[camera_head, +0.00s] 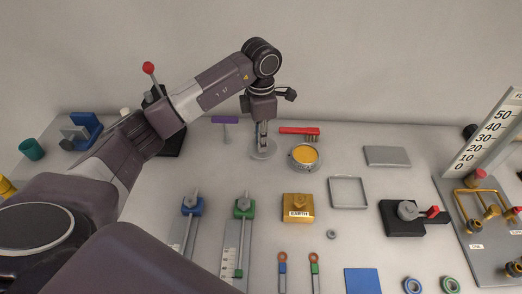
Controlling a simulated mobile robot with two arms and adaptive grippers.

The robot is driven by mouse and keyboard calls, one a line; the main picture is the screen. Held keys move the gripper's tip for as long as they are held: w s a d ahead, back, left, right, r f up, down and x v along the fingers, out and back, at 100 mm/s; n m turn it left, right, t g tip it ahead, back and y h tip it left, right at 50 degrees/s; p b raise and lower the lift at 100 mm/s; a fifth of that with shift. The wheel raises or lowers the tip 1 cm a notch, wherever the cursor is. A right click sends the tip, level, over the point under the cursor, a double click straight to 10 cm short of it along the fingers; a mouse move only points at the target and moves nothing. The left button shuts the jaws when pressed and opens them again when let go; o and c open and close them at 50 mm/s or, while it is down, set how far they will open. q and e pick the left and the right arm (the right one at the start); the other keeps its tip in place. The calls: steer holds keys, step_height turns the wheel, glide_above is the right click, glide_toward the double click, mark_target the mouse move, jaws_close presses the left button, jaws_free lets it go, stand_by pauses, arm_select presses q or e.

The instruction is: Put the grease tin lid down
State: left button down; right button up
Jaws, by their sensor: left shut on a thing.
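The grease tin (304,166) stands open on the table, a round grey tin with yellow-orange grease showing inside. The grease tin lid (268,154), a grey disc, is just left of the tin and apart from it. My left gripper (263,143) points down and is shut on the lid from above. The lid is level and at or close to the table top; I cannot tell whether it touches. The gripper hides part of the lid. My right gripper is not in view.
A red-handled brush (299,131) lies behind the tin, and a purple-handled tool (225,120) is left of the lid. A brass EARTH block (297,207) and a shallow grey tray (348,192) are in front. Bare table lies between the lid and the green clamp (244,206).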

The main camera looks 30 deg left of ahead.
mark_target(261, 161)
arm_select(q)
step_height(261, 161, down, 2)
steer(key=shift+f, duration=0.1)
step_height(261, 161, down, 4)
steer(key=shift+r+p, duration=0.25)
steer(key=shift+p, duration=0.25)
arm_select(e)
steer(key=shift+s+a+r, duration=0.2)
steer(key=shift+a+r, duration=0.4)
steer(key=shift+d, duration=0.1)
arm_select(q)
steer(key=shift+f, duration=0.15)
steer(key=c, duration=1.8)
jaws_free()
steer(key=shift+c, duration=0.2)
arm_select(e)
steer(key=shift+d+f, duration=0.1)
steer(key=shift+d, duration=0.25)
